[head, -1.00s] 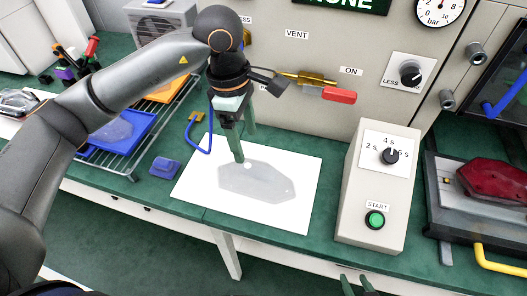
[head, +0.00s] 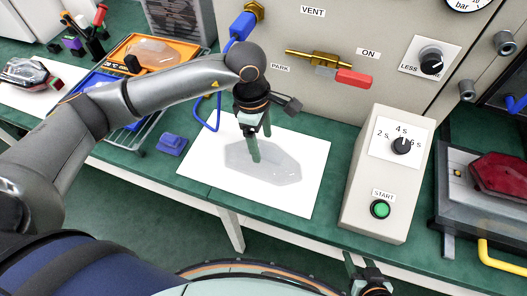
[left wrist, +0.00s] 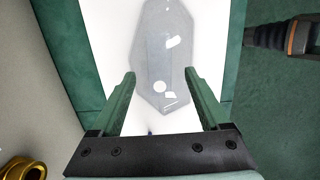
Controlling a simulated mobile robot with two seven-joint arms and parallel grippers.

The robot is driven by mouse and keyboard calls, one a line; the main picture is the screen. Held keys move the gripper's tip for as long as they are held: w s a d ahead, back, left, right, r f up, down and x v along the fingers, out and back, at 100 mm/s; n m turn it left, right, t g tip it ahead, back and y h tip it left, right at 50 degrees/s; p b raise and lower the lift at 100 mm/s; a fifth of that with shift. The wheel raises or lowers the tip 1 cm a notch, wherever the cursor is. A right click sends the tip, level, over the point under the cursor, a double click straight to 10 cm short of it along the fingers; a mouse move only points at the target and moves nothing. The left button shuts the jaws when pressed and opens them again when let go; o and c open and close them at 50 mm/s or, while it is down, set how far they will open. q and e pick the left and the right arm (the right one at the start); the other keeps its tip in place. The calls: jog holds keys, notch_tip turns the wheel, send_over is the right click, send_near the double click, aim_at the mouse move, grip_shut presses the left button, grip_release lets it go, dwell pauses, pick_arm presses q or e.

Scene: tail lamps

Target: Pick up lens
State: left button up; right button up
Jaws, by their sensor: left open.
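The lens (head: 272,165) is a clear, greyish, long plate with cut corners, lying flat on a white sheet (head: 300,200). It also shows in the left wrist view (left wrist: 163,50), with pale bright spots on it. My left gripper (head: 261,146) is open and empty, pointing down above the lens's left part, and hides a little of it. In the left wrist view the fingers (left wrist: 160,80) are apart, with the lens's near end between them in the picture. I cannot tell the exact height above it. My right gripper (head: 361,266) is at the bottom edge, its fingers apart, away from the lens.
A control box (head: 385,185) with a dial and green START button stands right of the sheet. A red lens (head: 500,178) lies on a fixture at the far right. A blue block (head: 172,144) and a wire rack with an orange tray (head: 122,48) are at left.

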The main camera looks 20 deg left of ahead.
pick_arm(q)
notch_tip(320, 180, down, 2)
jog(key=shift+d+f, duration=0.1)
jog(key=shift+d, duration=0.05)
grip_shut()
dwell(0.6)
